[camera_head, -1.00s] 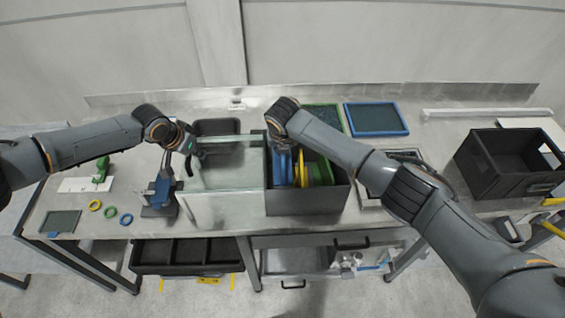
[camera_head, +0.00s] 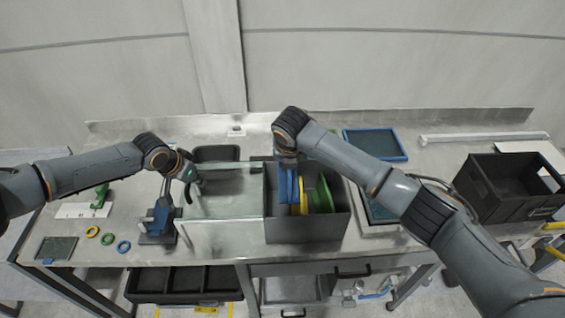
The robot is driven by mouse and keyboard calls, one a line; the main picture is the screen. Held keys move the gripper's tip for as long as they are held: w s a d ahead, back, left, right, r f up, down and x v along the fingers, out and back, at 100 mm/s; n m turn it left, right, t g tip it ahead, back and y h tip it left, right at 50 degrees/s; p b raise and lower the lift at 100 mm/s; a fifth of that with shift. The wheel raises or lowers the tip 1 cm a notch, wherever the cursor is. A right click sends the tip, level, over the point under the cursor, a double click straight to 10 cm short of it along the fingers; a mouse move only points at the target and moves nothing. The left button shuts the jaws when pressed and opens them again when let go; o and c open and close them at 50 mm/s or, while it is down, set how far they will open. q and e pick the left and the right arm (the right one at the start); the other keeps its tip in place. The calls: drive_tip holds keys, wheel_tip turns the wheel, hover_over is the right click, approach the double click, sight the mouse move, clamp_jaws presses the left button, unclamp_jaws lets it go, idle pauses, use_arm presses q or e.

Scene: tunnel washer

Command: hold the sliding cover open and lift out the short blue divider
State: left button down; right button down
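The clear sliding cover (camera_head: 225,205) lies over the left part of the work surface, beside a dark open box (camera_head: 308,231). My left gripper (camera_head: 190,190) is at the cover's left end. Its dark fingers look apart, and nothing shows between them. My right gripper (camera_head: 286,158) points down over the box, its fingers mostly hidden by my wrist. The blue divider (camera_head: 287,187) hangs or stands directly under it and appears held; its lower edge is hard to make out. A yellow piece (camera_head: 304,192) and a green piece (camera_head: 325,194) stand to its right in the box.
A black crate (camera_head: 505,190) is at the right, and a blue-framed tray (camera_head: 375,145) at the back. A blue-grey stand (camera_head: 158,220) and several coloured rings (camera_head: 108,239) are left of the cover. Below the table hangs a black compartment bin (camera_head: 185,281).

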use_arm(q)
drive_tip(key=shift+a, duration=0.1)
use_arm(e)
drive_tip(key=s+d+r, duration=0.1)
drive_tip(key=s+d, duration=0.6)
drive_tip(key=d, duration=0.5)
drive_tip(key=shift+d+r, duration=0.2)
drive_tip(key=shift+r, duration=0.15)
use_arm(q)
drive_tip(key=shift+d, duration=3.5)
drive_tip(key=shift+d+f, duration=0.1)
drive_tip(key=shift+d, duration=3.4)
drive_tip(key=d, duration=0.7)
